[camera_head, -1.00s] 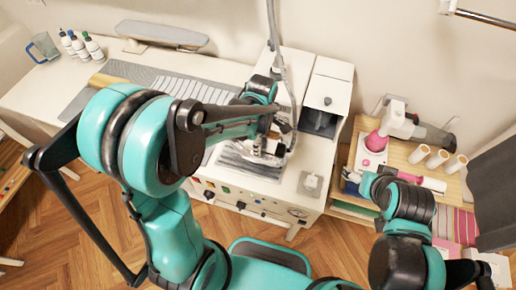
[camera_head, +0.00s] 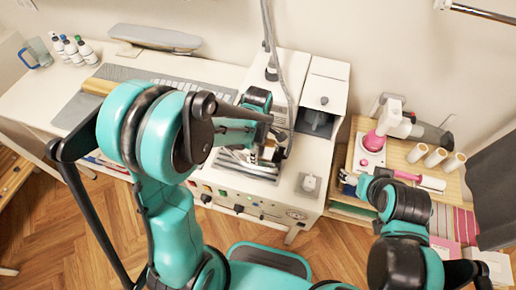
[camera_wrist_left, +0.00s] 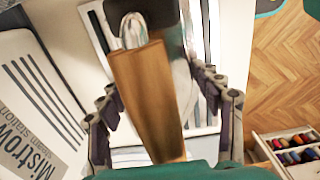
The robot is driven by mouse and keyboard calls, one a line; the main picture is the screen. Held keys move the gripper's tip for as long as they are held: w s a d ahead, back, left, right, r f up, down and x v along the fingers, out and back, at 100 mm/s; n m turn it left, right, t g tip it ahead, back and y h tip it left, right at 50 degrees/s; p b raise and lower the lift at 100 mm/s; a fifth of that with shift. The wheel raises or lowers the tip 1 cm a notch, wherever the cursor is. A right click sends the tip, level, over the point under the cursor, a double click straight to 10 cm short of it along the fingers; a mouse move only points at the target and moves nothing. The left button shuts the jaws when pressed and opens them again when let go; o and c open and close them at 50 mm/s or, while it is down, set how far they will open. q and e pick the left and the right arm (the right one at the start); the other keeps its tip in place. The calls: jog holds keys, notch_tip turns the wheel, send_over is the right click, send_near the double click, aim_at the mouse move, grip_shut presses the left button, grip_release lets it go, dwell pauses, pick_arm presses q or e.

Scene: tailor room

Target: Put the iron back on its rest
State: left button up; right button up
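The iron (camera_head: 268,153) has a wooden handle and a shiny metal body. Whether the iron touches the rest is hidden. My right gripper (camera_head: 348,181) is by the side shelf, and its fingers are too small to read.
The white steam station (camera_head: 300,66) has a hose rising from it and a box with a dark recess on its right. A pink and white device (camera_head: 374,141) and white spools (camera_head: 436,157) stand on the wooden shelf. A small ironing board (camera_head: 155,37) is at the back.

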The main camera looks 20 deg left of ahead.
pick_arm(q)
jog(key=shift+o, duration=0.8)
jog(key=shift+r, duration=0.1)
jog(key=shift+r, duration=0.15)
notch_tip(320, 180, up, 11)
jog(key=p, duration=0.3)
jog(key=shift+s+r+p, duration=0.15)
jog(key=shift+r+p, duration=0.15)
jog(key=shift+r, duration=0.25)
jog(key=s+a+r+m+t, duration=0.2)
jog(key=s+m, duration=0.3)
jog(key=m, duration=0.3)
jog(key=s+a+r+m+t, duration=0.2)
jog(key=s+r+m+t, duration=0.2)
jog(key=m, duration=0.5)
jog(key=shift+s+a+m+t, duration=0.3)
jog(key=shift+s+a+t, duration=0.05)
jog(key=shift+s+t, duration=0.25)
